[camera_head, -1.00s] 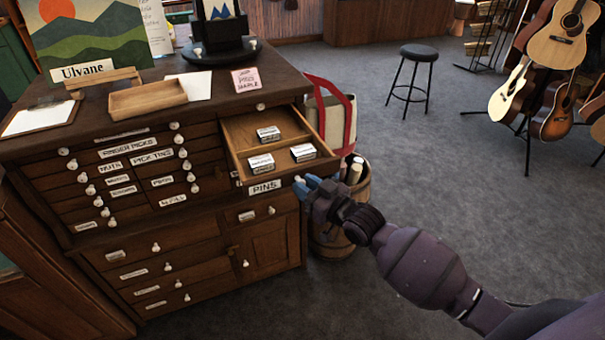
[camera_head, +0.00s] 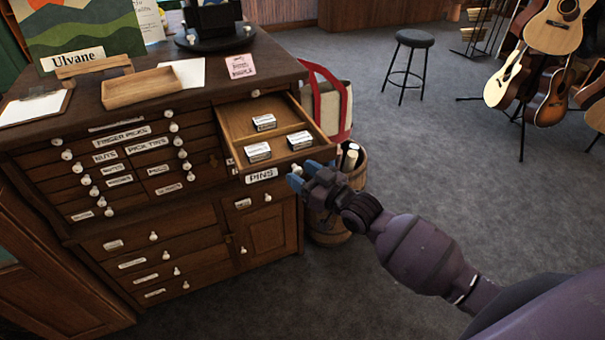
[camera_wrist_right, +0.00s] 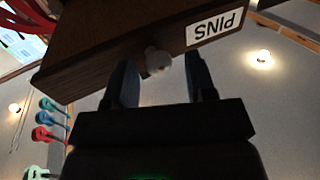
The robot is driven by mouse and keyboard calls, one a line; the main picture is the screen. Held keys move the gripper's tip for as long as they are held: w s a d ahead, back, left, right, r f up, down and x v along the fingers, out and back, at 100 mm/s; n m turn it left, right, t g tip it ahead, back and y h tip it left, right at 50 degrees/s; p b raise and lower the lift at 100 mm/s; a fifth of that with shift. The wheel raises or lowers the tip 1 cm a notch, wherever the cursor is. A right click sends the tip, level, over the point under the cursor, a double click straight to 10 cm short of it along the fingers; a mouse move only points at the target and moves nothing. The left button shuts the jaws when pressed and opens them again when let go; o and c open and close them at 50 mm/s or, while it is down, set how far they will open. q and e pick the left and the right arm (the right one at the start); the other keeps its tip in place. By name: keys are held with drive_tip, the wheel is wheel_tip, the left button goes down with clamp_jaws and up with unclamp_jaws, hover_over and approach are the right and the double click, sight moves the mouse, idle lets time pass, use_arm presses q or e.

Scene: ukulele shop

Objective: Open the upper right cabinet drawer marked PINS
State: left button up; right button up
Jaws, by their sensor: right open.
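The PINS drawer (camera_head: 285,160) at the cabinet's upper right is pulled well out. Several small labelled boxes lie inside it, and the PINS label (camera_head: 261,175) is on its front. My right gripper (camera_head: 294,178) is at the right part of the drawer front, by the pale round knob (camera_head: 297,169). In the right wrist view, the knob (camera_wrist_right: 157,62) sits between the two fingertips of the right gripper (camera_wrist_right: 160,75), with gaps beside it. The jaws are open. The left gripper is not in view.
The wooden cabinet (camera_head: 120,239) has several other labelled drawers, which are shut. A barrel (camera_head: 325,228) and a bag with a red strap (camera_head: 335,108) stand beside its right side. A stool (camera_head: 413,40) and guitars are farther back.

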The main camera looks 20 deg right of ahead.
drive_tip(key=v, duration=1)
drive_tip(key=shift+s, duration=0.25)
drive_tip(key=shift+d, duration=0.1)
drive_tip(key=s+d+f+m+g+h, duration=0.2)
drive_tip(key=s+f+g+h, duration=0.3)
drive_tip(key=s+f, duration=1.1)
drive_tip(key=f+m+h, duration=0.1)
drive_tip(key=h, duration=0.1)
drive_tip(key=shift+s+f+m+h, duration=0.3)
drive_tip(key=shift+s+m, duration=0.1)
